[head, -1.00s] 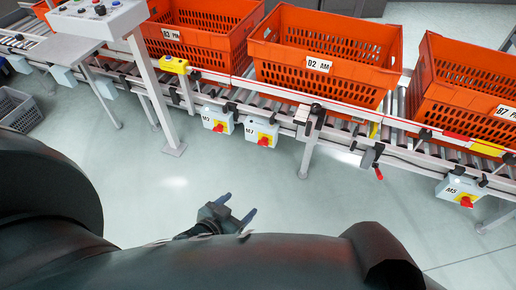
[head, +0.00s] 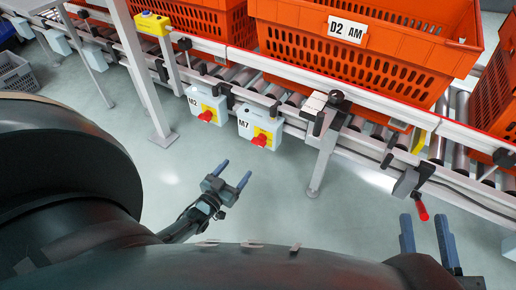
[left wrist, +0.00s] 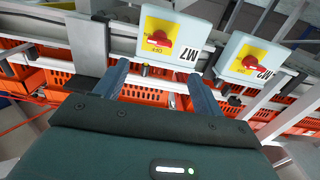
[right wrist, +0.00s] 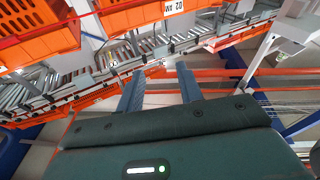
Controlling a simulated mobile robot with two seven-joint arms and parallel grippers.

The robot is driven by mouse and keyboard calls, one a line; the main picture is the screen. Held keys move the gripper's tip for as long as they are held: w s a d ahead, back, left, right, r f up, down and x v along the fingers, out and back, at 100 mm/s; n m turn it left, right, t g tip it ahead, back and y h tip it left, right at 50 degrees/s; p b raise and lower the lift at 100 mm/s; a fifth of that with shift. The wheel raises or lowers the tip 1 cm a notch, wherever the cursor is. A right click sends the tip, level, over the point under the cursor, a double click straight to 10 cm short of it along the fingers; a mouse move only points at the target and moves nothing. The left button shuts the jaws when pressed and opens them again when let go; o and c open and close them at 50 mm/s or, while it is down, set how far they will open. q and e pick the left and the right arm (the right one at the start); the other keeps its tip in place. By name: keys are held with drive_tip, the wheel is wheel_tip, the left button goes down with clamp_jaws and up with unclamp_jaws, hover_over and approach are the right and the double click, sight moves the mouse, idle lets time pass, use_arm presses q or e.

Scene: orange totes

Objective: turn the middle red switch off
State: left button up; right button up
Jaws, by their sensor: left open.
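The M7 switch box (head: 258,128) hangs under the conveyor rail. It is grey with a yellow plate and a red switch (head: 260,140). The M2 box (head: 207,103), with its own red switch (head: 206,115), hangs to its left. The left wrist view shows the M7 red switch (left wrist: 159,39) ahead of the fingers and the M2 red switch (left wrist: 254,63) to the right. My left gripper (head: 232,172) is open and empty, below and apart from the M7 box. My right gripper (head: 424,226) is open and empty at the right, below a red-handled lever.
The conveyor rail (head: 250,92) runs above the switches and carries orange totes such as D2 AM (head: 365,62). A metal leg (head: 322,160) stands right of M7. The red-handled lever (head: 420,207) hangs near my right gripper. Floor in front is clear.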

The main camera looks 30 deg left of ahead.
use_arm(q)
drive_tip(key=b, duration=0.3)
approach(257, 144)
drive_tip(key=w, duration=0.5)
drive_tip(key=w+b, duration=0.1)
drive_tip(key=w, duration=0.1)
drive_tip(key=shift+w+a+f, duration=0.15)
drive_tip(key=shift+f, duration=0.1)
drive_tip(key=shift+w+r, duration=0.1)
drive_tip(key=shift+w, duration=0.6)
use_arm(e)
drive_tip(key=shift+w+r+n+t+y, duration=0.25)
drive_tip(key=shift+r+n+t+y, duration=0.1)
drive_tip(key=shift+r+y, duration=0.3)
drive_tip(key=shift+w+r+n+t+y, duration=0.2)
drive_tip(key=shift+r+n+t+y, duration=0.15)
drive_tip(key=shift+r+y, duration=0.3)
use_arm(q)
drive_tip(key=shift+c, duration=0.2)
drive_tip(key=c, duration=1)
